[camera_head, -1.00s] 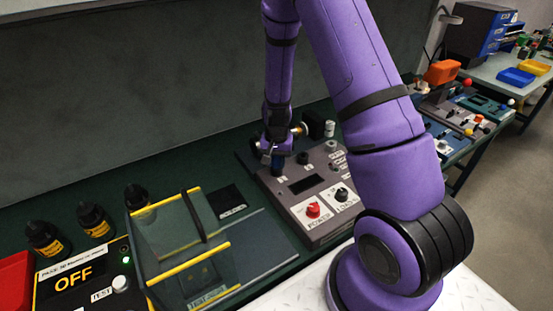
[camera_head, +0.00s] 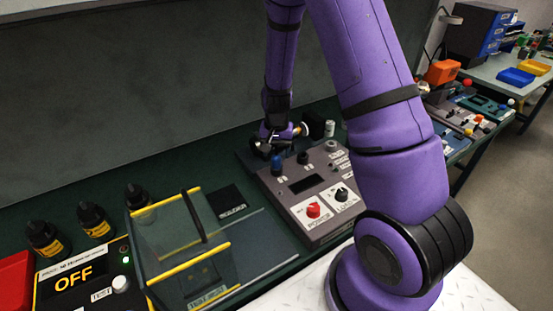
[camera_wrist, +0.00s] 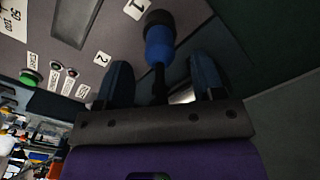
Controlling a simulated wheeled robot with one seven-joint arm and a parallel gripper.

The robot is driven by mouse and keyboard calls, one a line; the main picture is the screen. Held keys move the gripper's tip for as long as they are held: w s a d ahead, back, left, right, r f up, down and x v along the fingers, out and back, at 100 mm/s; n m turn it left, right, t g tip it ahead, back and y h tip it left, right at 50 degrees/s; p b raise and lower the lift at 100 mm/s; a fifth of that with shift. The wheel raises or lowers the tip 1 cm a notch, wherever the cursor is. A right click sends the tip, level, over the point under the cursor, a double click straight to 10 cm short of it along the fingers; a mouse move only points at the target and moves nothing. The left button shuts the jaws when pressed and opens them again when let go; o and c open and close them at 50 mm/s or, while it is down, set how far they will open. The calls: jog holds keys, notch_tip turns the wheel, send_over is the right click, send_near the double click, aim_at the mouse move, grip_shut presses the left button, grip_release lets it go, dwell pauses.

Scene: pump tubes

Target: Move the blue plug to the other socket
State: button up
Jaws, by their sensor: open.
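The blue plug (camera_head: 277,163) stands upright at the left rear of the grey control panel (camera_head: 275,195). In the wrist view the blue plug (camera_wrist: 160,42) is beside the label "1", with a dark collar at its far end and a dark stem toward me. A second dark socket (camera_head: 303,158) is to its right in the head view; a label "2" (camera_wrist: 101,58) shows in the wrist view. My gripper (camera_wrist: 161,70) is open and empty, its blue-tipped fingers apart, with the plug just beyond the fingertips. In the head view my gripper (camera_head: 268,150) is just behind and left of the plug.
The panel also carries a red knob (camera_head: 313,210), a black knob (camera_head: 341,195) and a dark display (camera_head: 307,184). A clear guard with yellow edges (camera_head: 190,245), an OFF box (camera_head: 75,282) and black bottles (camera_head: 93,220) stand to the left. A dark wall rises behind.

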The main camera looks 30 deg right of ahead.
aim_at(276, 155)
jog(key=shift+r, duration=3.1)
jog(key=shift+a+r, duration=0.1)
jog(key=shift+r, duration=0.3)
jog(key=s+a+r+n+t, duration=0.15)
jog(key=s+r, duration=0.35)
jog(key=r, duration=0.5)
jog(key=s+a+r+n+t, duration=0.1)
jog(key=s+a+r+n, duration=0.3)
jog(key=r, duration=0.6)
jog(key=s+r+n+t, duration=0.1)
jog(key=s+r, duration=0.3)
jog(key=s, duration=0.5)
jog(key=s+a+r+n+t, duration=0.1)
jog(key=s+r, duration=0.3)
jog(key=s, duration=0.4)
jog(key=shift+s+a+r+t, duration=0.3)
jog(key=shift+s+r+t, duration=0.05)
jog(key=shift+s, duration=0.05)
